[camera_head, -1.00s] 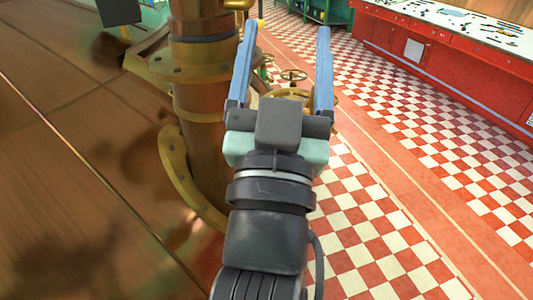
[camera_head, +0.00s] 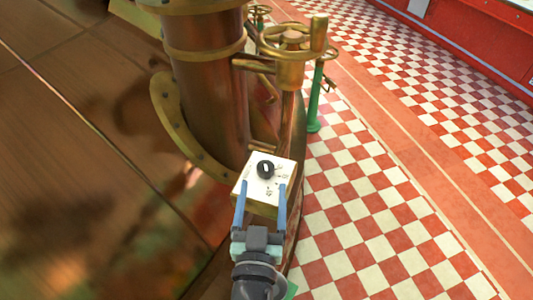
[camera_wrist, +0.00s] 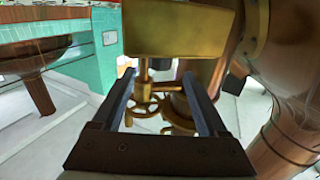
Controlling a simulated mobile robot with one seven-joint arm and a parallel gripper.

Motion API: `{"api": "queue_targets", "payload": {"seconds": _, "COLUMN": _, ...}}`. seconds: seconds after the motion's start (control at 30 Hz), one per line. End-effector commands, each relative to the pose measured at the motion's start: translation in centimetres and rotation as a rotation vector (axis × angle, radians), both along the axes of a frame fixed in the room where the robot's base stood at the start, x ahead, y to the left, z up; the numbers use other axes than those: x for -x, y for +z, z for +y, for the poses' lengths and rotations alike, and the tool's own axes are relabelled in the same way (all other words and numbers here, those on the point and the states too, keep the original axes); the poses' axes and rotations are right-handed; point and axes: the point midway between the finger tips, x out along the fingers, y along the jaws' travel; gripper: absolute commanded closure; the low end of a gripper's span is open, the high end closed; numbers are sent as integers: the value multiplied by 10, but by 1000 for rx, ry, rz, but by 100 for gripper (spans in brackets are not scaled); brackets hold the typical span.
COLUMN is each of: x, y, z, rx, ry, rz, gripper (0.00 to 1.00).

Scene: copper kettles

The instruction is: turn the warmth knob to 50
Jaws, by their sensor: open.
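The warmth knob (camera_head: 265,169) is a black round dial on a white-faced box (camera_head: 254,192) with brass sides, fixed beside the copper kettle. Small dark marks stand around the dial; they are too small to read. My gripper (camera_head: 261,184) is open, with two blue fingers just in front of the box and nothing seen between them. In the head view the fingertips overlap the lower part of the white face, short of the knob. In the wrist view the box's brass side (camera_wrist: 180,30) is ahead of the open fingers, and the knob is hidden.
The copper kettle (camera_head: 208,90) with brass bands rises behind and left of the box. Brass pipework with a handwheel (camera_head: 290,40) and a green post (camera_head: 315,100) stand beyond it. The red-and-white checked floor (camera_head: 390,200) on the right is clear.

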Motion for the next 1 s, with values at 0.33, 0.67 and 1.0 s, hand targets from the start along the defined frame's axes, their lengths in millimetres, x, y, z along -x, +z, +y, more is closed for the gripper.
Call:
{"api": "queue_targets", "payload": {"seconds": 0.33, "x": -62, "y": 3, "z": -6, "rx": 0, "ry": 0, "rz": -3, "gripper": 24}}
{"api": "queue_targets", "payload": {"seconds": 0.67, "x": -92, "y": 1, "z": -8, "rx": -1, "ry": 0, "rz": -2, "gripper": 24}}
{"api": "queue_targets", "payload": {"seconds": 1.0, "x": -94, "y": 1, "z": -9, "rx": -1, "ry": 0, "rz": -1, "gripper": 28}}
